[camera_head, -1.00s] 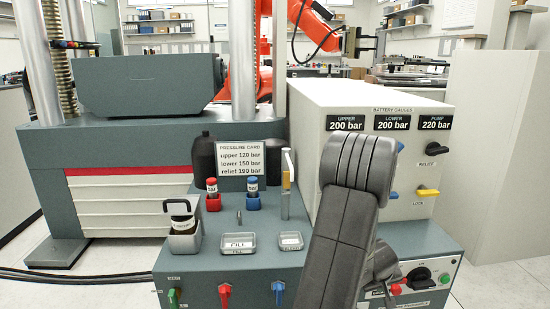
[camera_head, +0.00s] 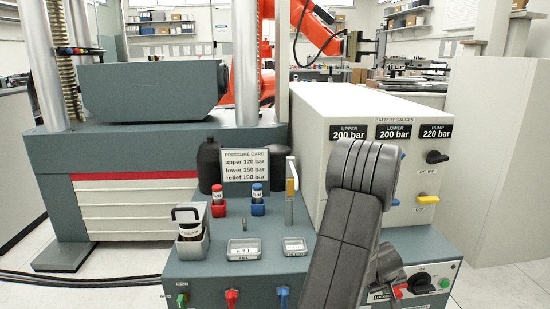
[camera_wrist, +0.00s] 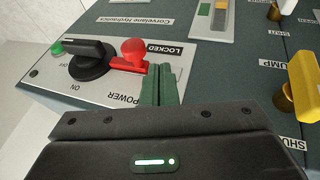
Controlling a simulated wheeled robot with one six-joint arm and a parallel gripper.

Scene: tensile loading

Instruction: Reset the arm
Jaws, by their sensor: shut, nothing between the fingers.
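My gripper (camera_wrist: 162,85) shows in the wrist view with its green fingers together and nothing between them. Its tips are close beside a red lock piece (camera_wrist: 132,52) on the power panel (camera_wrist: 95,91), by the LOCKED label; I cannot tell whether they touch. A black rotary switch (camera_wrist: 85,60) is left of the red piece. The black switch (camera_head: 420,283) shows there at lower right.
The grey console (camera_head: 205,270) carries a pressure card (camera_head: 245,165), a metal bin (camera_head: 191,243), small trays and valve handles. A white gauge cabinet (camera_head: 310,150) stands behind my arm. A yellow knob (camera_wrist: 304,85) is right of my gripper. An orange robot arm (camera_head: 315,28) is at the back.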

